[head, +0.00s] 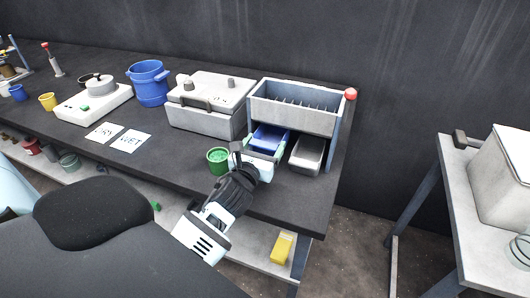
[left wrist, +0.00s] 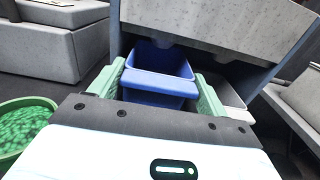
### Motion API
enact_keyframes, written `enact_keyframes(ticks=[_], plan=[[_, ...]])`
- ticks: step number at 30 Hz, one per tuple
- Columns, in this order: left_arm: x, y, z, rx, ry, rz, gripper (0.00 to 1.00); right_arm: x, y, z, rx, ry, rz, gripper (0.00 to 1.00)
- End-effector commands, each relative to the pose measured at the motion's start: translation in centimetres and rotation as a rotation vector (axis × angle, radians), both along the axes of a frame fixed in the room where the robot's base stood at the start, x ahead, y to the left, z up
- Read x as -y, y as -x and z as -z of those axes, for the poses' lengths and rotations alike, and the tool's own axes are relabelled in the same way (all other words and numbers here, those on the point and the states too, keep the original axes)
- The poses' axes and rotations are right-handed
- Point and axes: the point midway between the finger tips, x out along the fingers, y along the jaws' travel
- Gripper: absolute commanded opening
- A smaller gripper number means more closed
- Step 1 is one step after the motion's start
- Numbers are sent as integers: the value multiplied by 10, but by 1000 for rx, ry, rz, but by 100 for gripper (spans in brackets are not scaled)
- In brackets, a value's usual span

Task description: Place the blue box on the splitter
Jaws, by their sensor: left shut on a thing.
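The splitter (head: 297,112) is a grey hopper with slots on blue legs, at the right end of the dark table. It also shows in the left wrist view (left wrist: 215,27). The blue box (head: 271,134) is a small open tray at the left side of the space under the hopper. In the left wrist view the blue box (left wrist: 160,86) sits between my left gripper's green fingers. My left gripper (head: 265,149) is shut on it from the front. The box's far part is hidden under the hopper, and I cannot tell whether its bottom touches the table. My right gripper is not in view.
A grey tray (head: 307,154) stands under the splitter's right side. A green cup (head: 218,160) stands just left of my left gripper. A grey lidded machine (head: 210,104) is left of the splitter. A red ball (head: 351,94) sits at the hopper's right corner.

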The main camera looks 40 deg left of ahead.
Motion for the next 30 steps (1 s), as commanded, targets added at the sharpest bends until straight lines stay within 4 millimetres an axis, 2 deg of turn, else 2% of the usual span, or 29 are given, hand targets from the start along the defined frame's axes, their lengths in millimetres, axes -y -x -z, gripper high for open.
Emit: enact_keyframes(ticks=[4,6,11,24,25,30], plan=[[-3,-11,-2,2,1,-1,51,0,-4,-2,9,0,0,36],[-2,-9,15,-6,7,-2,51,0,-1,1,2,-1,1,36],[-2,-9,34,-4,3,-1,51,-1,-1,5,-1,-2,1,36],[-2,-9,38,0,-1,0,51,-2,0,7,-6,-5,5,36],[-2,-9,39,-1,-1,0,78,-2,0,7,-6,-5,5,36],[-2,-9,37,0,0,0,98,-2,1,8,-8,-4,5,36]])
